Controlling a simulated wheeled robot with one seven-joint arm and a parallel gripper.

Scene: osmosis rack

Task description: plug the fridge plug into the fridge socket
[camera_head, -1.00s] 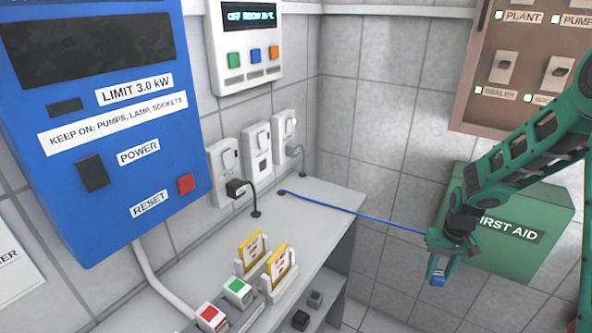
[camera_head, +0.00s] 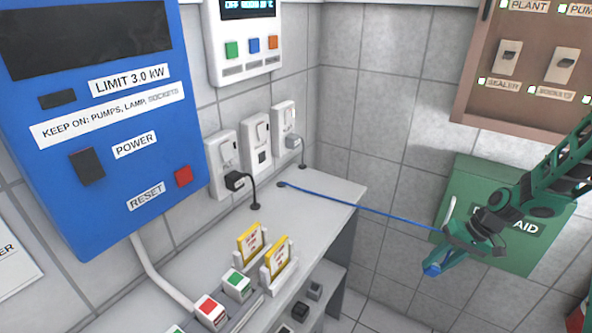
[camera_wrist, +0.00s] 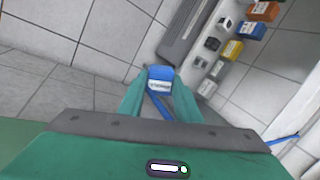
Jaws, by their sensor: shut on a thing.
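My gripper (camera_head: 443,261) is at the right in the head view, in front of the green first-aid box, shut on a blue plug (camera_head: 431,270). In the wrist view the blue plug (camera_wrist: 160,75) sits between the two fingers, with a white label too small to read. A blue cord (camera_head: 360,211) runs from it to a hole in the bench top. Three wall sockets stand above the bench: the left one (camera_head: 221,153) holds a black plug, the middle one (camera_head: 257,142) looks empty, the right one (camera_head: 284,120) holds a grey plug. I cannot read which is the fridge's.
The grey bench (camera_head: 320,196) lies left of my gripper, with yellow-edged cards (camera_head: 250,244) in holders and red and green buttons at its front. The blue power box (camera_head: 95,110) hangs at left. The first-aid box (camera_head: 490,200) and brown switch panel (camera_head: 525,85) are close to my arm.

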